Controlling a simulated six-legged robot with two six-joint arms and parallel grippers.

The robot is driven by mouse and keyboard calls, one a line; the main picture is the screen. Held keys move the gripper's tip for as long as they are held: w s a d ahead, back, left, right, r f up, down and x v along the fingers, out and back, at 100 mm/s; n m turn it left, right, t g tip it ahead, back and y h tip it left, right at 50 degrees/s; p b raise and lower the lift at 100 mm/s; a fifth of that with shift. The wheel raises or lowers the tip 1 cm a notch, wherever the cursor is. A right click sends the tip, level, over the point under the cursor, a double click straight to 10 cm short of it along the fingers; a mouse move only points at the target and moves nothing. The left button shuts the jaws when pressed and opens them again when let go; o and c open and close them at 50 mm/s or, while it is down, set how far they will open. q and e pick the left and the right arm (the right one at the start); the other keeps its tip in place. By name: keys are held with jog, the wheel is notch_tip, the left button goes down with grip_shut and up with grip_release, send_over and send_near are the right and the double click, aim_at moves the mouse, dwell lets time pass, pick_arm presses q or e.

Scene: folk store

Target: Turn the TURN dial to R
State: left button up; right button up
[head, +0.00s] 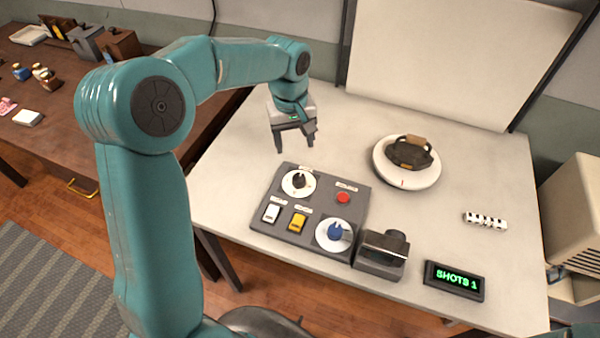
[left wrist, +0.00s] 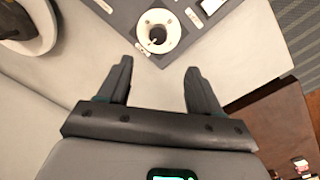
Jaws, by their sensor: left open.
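A grey control panel (head: 318,196) lies on the table with two round white dials. The upper-left dial has a black knob (head: 299,181); it also shows in the left wrist view (left wrist: 155,33). The lower-right dial has a blue knob (head: 335,232). The labels are too small to read, so I cannot tell which is TURN or where R lies. My left gripper (head: 295,143) is open and empty, above the table behind the black-knob dial. In the left wrist view, its fingers (left wrist: 158,68) are spread with the dial beyond them.
The panel also has a white switch (head: 271,213), a yellow switch (head: 298,221) and a red button (head: 343,198). A dark grey device (head: 382,254) adjoins it. A SHOTS 1 display (head: 454,281) and a white turntable (head: 389,180) bearing a dark object stand right.

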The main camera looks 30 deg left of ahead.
pick_arm(q)
jog(key=p, duration=0.1)
send_over(299, 177)
notch_tip(299, 177, down, 9)
jog(key=shift+s+a+r, duration=0.1)
jog(key=shift+a, duration=0.05)
jog(key=f, duration=0.2)
jog(key=s+f+p, duration=0.1)
jog(key=shift+d+f, duration=0.3)
jog(key=shift+w+a+f, duration=0.1)
jog(key=shift+w+f, duration=0.2)
jog(key=shift+f, duration=0.2)
jog(key=shift+w+a+f, duration=0.1)
jog(key=shift+w+f, duration=0.2)
jog(key=shift+f, duration=0.2)
jog(key=shift+s+d+r, duration=0.15)
jog(key=shift+s+r, duration=0.1)
jog(key=shift+s, duration=0.1)
jog(key=c, duration=0.4)
jog(key=shift+w+f, duration=0.1)
jog(key=c, duration=0.6)
